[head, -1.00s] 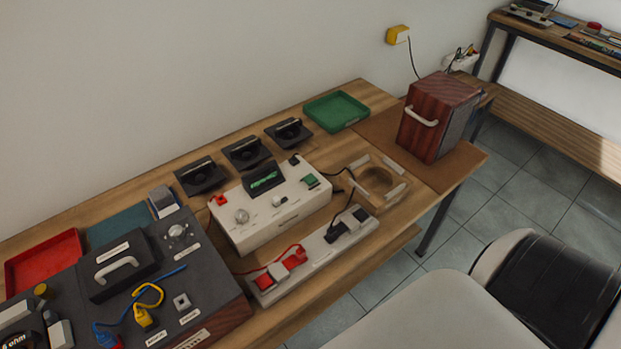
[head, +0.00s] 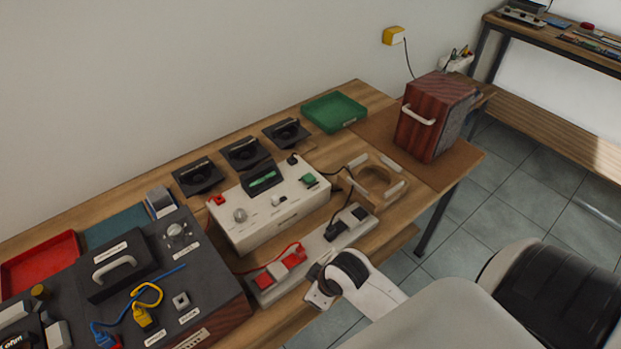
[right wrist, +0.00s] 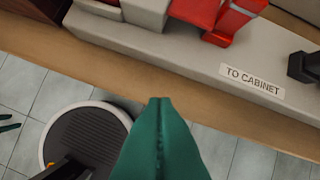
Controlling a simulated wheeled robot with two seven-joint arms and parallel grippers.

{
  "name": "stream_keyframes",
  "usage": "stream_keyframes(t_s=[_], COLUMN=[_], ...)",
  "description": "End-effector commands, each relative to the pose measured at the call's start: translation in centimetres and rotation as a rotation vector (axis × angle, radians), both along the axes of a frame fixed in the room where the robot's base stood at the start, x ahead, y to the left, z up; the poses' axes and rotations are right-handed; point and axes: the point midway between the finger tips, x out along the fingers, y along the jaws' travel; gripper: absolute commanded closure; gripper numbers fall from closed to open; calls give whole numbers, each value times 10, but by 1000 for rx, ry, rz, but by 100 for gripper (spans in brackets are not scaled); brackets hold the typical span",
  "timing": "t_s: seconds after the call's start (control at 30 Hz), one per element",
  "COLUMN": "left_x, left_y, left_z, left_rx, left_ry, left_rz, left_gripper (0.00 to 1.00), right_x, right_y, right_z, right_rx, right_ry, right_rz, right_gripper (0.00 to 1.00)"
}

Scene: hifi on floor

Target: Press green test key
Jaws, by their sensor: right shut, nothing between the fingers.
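The green test key (head: 309,181) is on the top right of the white tester box (head: 285,233), which has a dark display with green marks, a silver knob and a red socket. My right arm reaches in from the lower right in the head view, its wrist in front of the table's front edge, apart from the key. In the right wrist view my right gripper (right wrist: 160,100) shows as green fingers closed together and empty, near the bench edge. The key is not in the right wrist view. My left gripper is in neither view.
A grey strip labelled "TO CABINET" (right wrist: 205,55) with red plugs (head: 287,263) lies in front of the tester. A dark panel box (head: 205,259) stands left, a clear-cornered frame (head: 399,188) and wooden speaker (head: 431,120) right.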

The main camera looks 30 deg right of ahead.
Motion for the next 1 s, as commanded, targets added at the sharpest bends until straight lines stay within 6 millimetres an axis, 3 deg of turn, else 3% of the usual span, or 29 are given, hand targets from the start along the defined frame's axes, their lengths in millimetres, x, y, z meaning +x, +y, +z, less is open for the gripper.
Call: stream_keyframes(t_s=[0.03,0.13,0.37,0.6,0.8,1.0], left_x=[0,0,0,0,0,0], left_y=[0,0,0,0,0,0], left_z=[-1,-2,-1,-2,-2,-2], left_rx=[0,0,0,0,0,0], left_ry=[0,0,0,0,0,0], left_rz=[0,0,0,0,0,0], left_gripper=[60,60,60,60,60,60], right_x=[20,54,142,217,247,254], right_y=[-6,-14,-60,-120,-152,-161], right_z=[19,51,77,127,158,168], right_rx=[-15,-42,-102,-170,-206,-217], right_ry=[-45,-115,-244,-387,-462,-485], right_rz=[71,221,417,509,532,537], right_gripper=[100,100,100,100,100,100])
